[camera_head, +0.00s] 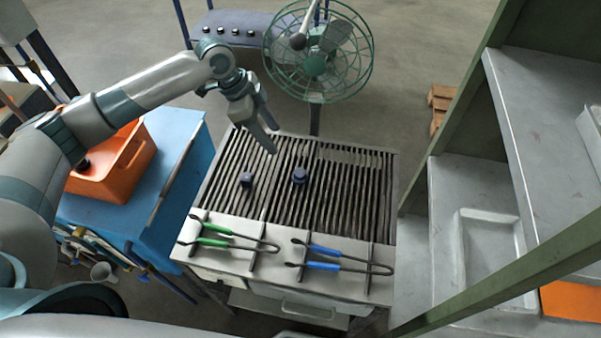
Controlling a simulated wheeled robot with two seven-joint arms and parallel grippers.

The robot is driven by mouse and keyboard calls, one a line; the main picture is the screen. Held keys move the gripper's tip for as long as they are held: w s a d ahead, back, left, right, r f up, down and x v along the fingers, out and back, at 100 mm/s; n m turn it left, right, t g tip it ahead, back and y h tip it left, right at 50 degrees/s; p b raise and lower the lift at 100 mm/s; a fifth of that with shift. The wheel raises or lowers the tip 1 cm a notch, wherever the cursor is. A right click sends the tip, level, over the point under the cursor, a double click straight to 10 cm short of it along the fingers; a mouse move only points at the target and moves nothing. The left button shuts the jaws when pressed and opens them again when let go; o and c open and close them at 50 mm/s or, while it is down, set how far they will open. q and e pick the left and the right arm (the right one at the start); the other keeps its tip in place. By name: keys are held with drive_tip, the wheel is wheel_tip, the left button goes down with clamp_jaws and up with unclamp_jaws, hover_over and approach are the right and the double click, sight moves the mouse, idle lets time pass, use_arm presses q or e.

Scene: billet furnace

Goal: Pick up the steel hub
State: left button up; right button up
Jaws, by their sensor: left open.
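Two small dark blue-grey metal pieces lie on the slatted grate. The right one (299,175) is wider and rounded, like a hub with a flange. The left one (246,180) is smaller and blockier. I cannot tell for certain which is the steel hub. My left gripper (274,140) comes in from the left and hangs above the back of the grate (345,195). Its fingers are apart with nothing between them, and it is clear of both pieces. My right gripper is not in view.
Green-handled tongs (215,235) and blue-handled tongs (325,258) lie on the front ledge. An orange bin (125,165) stands on a blue table (185,150) at left. A green fan (318,60) stands behind. Grey shelves (480,185) with green posts rise at right.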

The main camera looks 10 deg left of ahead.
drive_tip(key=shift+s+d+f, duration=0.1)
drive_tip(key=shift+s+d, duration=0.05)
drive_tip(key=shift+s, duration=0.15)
use_arm(q)
drive_tip(key=b, duration=1.2)
approach(300, 176)
wheel_tip(300, 176, down, 3)
drive_tip(key=shift+w+d+r, duration=0.1)
drive_tip(key=shift+w+d, duration=0.35)
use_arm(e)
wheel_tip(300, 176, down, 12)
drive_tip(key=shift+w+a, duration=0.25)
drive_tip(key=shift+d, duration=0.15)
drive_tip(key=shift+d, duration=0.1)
